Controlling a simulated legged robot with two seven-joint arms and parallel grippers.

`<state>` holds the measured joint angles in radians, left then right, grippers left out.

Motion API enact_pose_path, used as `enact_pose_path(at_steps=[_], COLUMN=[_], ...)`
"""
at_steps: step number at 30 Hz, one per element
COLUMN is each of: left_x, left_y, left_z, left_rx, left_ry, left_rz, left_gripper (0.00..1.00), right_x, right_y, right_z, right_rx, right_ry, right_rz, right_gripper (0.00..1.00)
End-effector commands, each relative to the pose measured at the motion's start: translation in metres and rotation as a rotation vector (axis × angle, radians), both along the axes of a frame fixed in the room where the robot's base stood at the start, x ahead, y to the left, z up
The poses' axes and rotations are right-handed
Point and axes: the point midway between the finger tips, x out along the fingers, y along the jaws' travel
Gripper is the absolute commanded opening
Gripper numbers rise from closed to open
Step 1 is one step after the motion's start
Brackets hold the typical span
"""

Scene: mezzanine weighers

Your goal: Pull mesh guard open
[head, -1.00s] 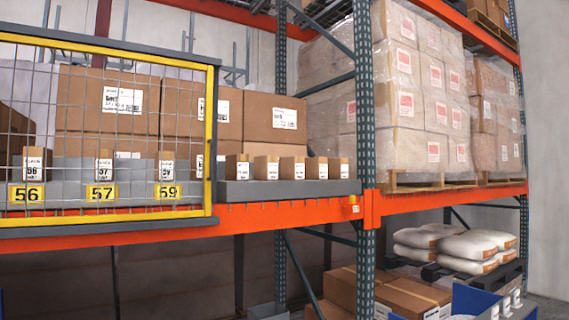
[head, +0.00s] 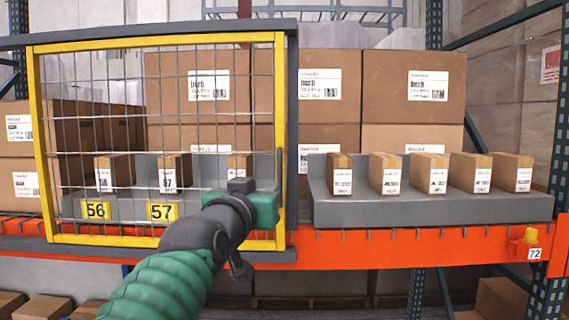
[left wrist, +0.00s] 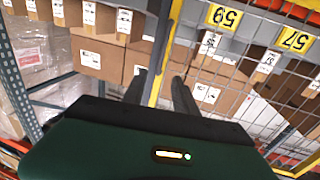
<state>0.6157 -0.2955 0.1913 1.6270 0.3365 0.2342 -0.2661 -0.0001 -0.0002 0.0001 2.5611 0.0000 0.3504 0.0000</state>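The mesh guard (head: 279,95) is a wire panel in a yellow frame, standing in front of the left part of the shelf in the head view. A dark upright handle (head: 280,165) is on its right stile. My left gripper (head: 266,208), green and dark, is at the lower right of the guard, and its body hides part of the mesh and the 59 label. In the left wrist view, its two dark fingers (left wrist: 160,90) are apart, with the guard's yellow edge (left wrist: 157,75) running between them. I cannot tell whether they touch it. My right gripper is not in view.
Small cartons stand behind the mesh and on the grey tray (head: 430,208) to its right. Large labelled boxes (head: 413,95) stand behind. The orange beam (head: 400,243) runs below, with a yellow part (head: 530,236) by tag 72. The space before the right tray is clear.

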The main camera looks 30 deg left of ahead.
Motion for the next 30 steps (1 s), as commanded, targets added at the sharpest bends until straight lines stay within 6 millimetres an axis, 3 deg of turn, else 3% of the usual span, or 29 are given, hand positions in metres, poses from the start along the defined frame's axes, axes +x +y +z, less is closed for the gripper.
enact_pose_path(at_steps=[10, 22, 30], left_x=[0.032, 0.130, 0.160], left_y=[0.003, 0.042, 0.054], left_z=[0.007, 0.001, -0.003], left_rx=[-0.002, -0.001, 0.001], left_ry=[0.013, 0.011, 0.010], left_rz=[-0.006, -0.001, -0.001], left_gripper=[0.34, 0.34, 0.34], right_x=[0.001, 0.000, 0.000], right_y=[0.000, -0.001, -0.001], right_z=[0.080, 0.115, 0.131], right_rx=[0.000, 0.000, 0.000], right_ry=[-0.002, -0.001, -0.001], right_rz=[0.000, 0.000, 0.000], right_gripper=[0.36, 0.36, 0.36])
